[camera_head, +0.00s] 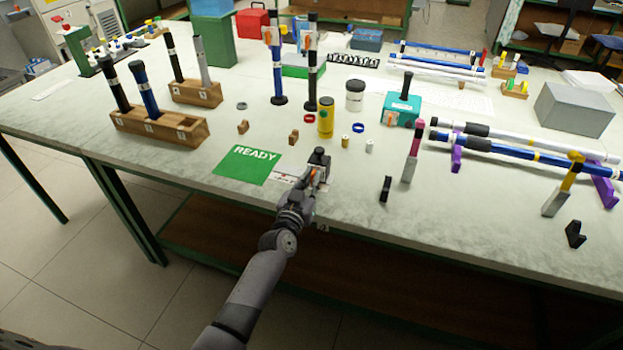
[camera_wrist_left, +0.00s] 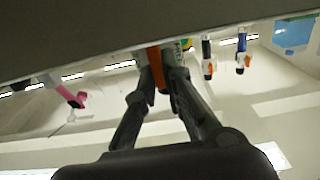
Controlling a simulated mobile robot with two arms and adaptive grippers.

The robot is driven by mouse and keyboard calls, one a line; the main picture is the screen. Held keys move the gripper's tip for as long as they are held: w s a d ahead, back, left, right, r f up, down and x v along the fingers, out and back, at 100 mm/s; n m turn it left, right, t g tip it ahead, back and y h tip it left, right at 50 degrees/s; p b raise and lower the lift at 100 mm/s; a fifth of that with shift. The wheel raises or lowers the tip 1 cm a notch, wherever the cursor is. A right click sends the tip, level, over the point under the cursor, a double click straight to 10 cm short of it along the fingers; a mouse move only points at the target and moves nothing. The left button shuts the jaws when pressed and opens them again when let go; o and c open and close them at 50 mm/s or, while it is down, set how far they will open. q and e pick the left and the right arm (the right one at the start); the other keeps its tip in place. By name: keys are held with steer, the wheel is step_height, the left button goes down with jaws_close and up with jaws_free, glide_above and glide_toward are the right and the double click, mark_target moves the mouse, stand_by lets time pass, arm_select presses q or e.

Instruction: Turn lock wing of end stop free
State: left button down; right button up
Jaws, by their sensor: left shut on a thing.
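My left gripper (camera_head: 316,172) is low at the front edge of the table, at the end stop beside the green READY card. In the left wrist view the gripper (camera_wrist_left: 161,82) has its two fingers close on either side of the orange lock wing (camera_wrist_left: 156,60) and is shut on it. A bit of the orange wing also shows in the head view (camera_head: 312,177). The end stop's grey body (camera_wrist_left: 172,55) shows behind the fingers and is mostly hidden by them. A scale strip (camera_head: 286,179) lies to its left. My right gripper is not in view.
The green READY card (camera_head: 247,165) lies flat to the left. A yellow cylinder (camera_head: 326,123) and small brass and white pieces stand behind. A black holder (camera_head: 386,189) and a pink-topped upright piece (camera_head: 412,152) stand to the right. Wooden racks (camera_head: 188,133) hold rods at left.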

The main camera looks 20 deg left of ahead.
arm_select(q)
steer(key=shift+n, duration=0.4)
steer(key=n, duration=0.3)
steer(key=shift+a+f+n, duration=0.1)
steer(key=shift+a+n, duration=0.15)
steer(key=shift+n, duration=0.15)
steer(key=n, duration=0.2)
steer(key=n+b, duration=0.1)
steer(key=n, duration=0.1)
steer(key=shift+a+f+n, duration=0.15)
steer(key=shift+n, duration=0.15)
steer(key=n+b, duration=0.1)
steer(key=n, duration=0.3)
steer(key=shift+a+f, duration=0.1)
steer(key=shift+f, duration=0.05)
steer(key=n, duration=0.2)
steer(key=n+b, duration=0.1)
steer(key=n, duration=0.1)
steer(key=shift+f+n, duration=0.2)
steer(key=shift+n, duration=0.1)
steer(key=c, duration=1.7)
jaws_free()
